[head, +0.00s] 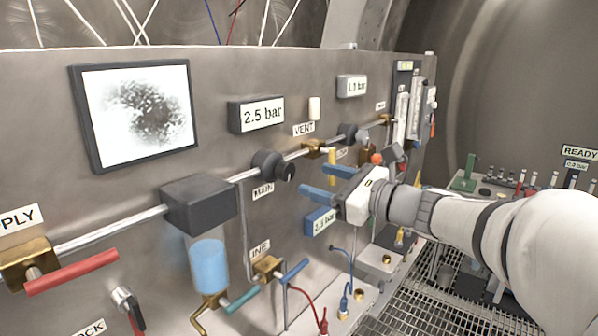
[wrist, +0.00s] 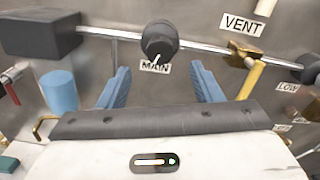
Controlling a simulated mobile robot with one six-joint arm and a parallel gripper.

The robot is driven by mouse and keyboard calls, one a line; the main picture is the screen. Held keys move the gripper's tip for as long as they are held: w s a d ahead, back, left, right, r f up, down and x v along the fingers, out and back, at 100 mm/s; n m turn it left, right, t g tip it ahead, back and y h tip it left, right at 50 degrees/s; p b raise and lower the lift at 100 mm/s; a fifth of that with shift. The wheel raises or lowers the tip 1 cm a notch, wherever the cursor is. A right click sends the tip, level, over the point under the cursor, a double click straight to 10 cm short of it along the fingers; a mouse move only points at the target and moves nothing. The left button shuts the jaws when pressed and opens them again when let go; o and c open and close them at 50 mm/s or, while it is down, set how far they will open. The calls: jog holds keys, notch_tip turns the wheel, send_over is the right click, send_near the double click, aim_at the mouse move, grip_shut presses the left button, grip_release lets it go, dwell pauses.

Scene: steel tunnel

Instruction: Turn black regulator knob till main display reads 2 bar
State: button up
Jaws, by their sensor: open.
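The black regulator knob (head: 273,166) sits on the steel pipe above the MAIN label (head: 263,191). It also shows in the wrist view (wrist: 159,40), at the top centre beyond my fingertips, with a pale pointer mark on its front. The main display (head: 257,114) above it reads 2.5 bar. My gripper (head: 328,182) is open, with two blue fingers pointing toward the panel, to the right of the knob in the head view. In the wrist view the gripper (wrist: 165,85) is empty, its fingers below and either side of the knob, apart from it.
A second black knob (head: 348,132) by the LOW label is farther right, under a 1.1 bar display (head: 351,86). A brass VENT valve with a yellow lever (wrist: 250,80) stands between the knobs. A black box (head: 198,203) and blue cylinder (head: 209,265) are left.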

aim_at(289, 172)
jog(key=p+x, duration=0.2)
jog(key=x, duration=0.5)
jog(key=shift+w+a, duration=0.15)
jog(key=shift+a, duration=0.1)
jog(key=shift+c, duration=0.5)
jog(key=c, duration=0.9)
jog(key=shift+d, duration=0.2)
jog(key=shift+b, duration=0.5)
